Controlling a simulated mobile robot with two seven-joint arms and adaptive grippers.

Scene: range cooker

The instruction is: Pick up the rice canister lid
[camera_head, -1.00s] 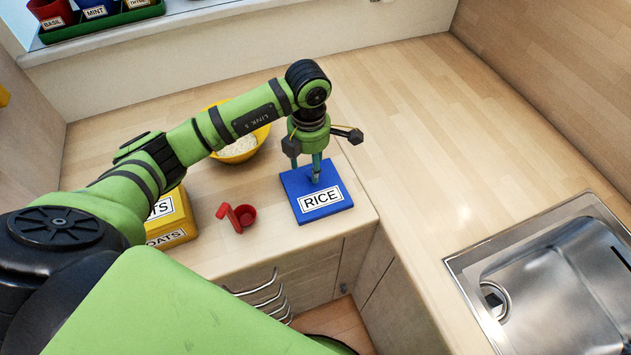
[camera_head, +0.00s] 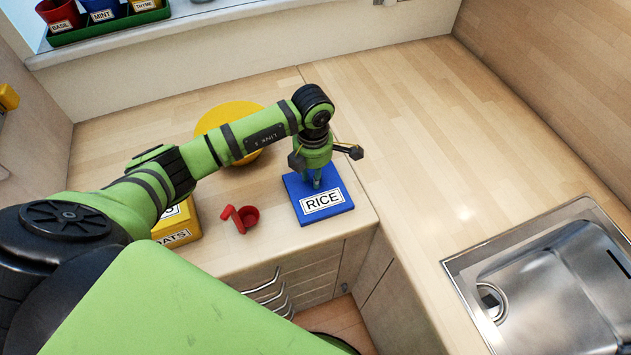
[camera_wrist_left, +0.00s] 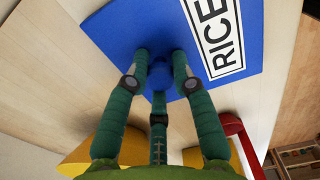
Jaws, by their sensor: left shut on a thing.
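The rice canister lid (camera_head: 331,216) is a blue square slab with a white RICE label. It looks flat and low near the front edge of the wooden counter. In the left wrist view the lid (camera_wrist_left: 110,25) has a round blue knob (camera_wrist_left: 160,74) on top. My left gripper (camera_head: 317,182) points down over the lid. Its green fingers (camera_wrist_left: 160,84) are shut around the knob from both sides. The knob is mostly hidden by the fingers in the head view. My right gripper is not in view.
A red scoop (camera_head: 240,218) lies left of the lid. A yellow oats container (camera_head: 178,235) and a round yellow bowl (camera_head: 210,121) are partly behind my arm. A steel sink (camera_head: 560,275) is at the right. The counter behind the lid is clear.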

